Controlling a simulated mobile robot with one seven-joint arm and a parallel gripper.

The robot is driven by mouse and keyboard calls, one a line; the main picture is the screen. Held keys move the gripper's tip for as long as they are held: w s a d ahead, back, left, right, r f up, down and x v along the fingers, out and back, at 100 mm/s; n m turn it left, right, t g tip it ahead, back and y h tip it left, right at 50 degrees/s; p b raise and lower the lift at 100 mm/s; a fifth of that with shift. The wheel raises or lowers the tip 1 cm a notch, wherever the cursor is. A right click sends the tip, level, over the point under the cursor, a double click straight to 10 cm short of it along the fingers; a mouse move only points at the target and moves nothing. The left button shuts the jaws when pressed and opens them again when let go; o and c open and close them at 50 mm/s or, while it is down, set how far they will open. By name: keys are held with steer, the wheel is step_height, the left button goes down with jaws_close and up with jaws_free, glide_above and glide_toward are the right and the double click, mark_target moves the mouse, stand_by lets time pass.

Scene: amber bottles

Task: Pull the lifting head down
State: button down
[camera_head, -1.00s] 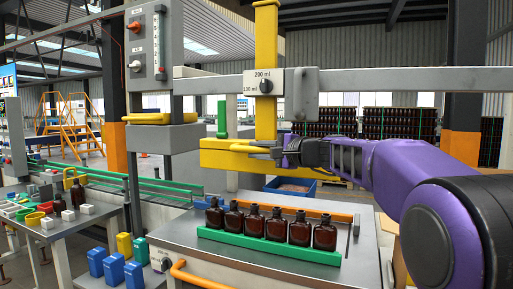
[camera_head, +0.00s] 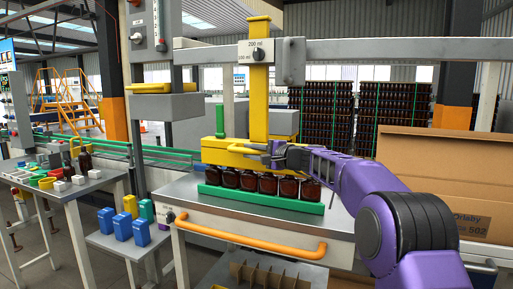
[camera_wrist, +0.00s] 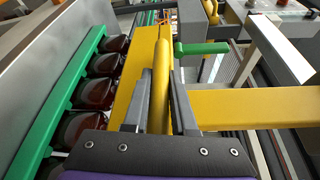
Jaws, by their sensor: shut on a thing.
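The yellow lifting head (camera_head: 222,153) hangs from a yellow vertical post (camera_head: 259,100) and sits low, right over the row of amber bottles (camera_head: 262,184), hiding their necks. The bottles stand in a green rack (camera_head: 262,199) on the grey table. My gripper (camera_head: 268,149) is shut on the yellow handle (camera_head: 238,148) at the front of the head. In the wrist view the handle bar (camera_wrist: 161,85) runs between the two dark fingers of my gripper (camera_wrist: 160,112). Whether the head touches the bottles cannot be told.
An orange rail (camera_head: 245,240) runs along the table's front edge. A cardboard box (camera_head: 440,180) stands at the right, and an open box with dividers (camera_head: 265,275) is below. Coloured blocks and a side table (camera_head: 60,192) are at the left.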

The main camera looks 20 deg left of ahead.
steer(key=shift+f, duration=0.7)
steer(key=c, duration=0.7)
jaws_free()
steer(key=shift+c, duration=0.2)
steer(key=shift+r, duration=0.1)
steer(key=shift+d, duration=0.3)
steer(key=b+v, duration=0.1)
steer(key=v, duration=1.6)
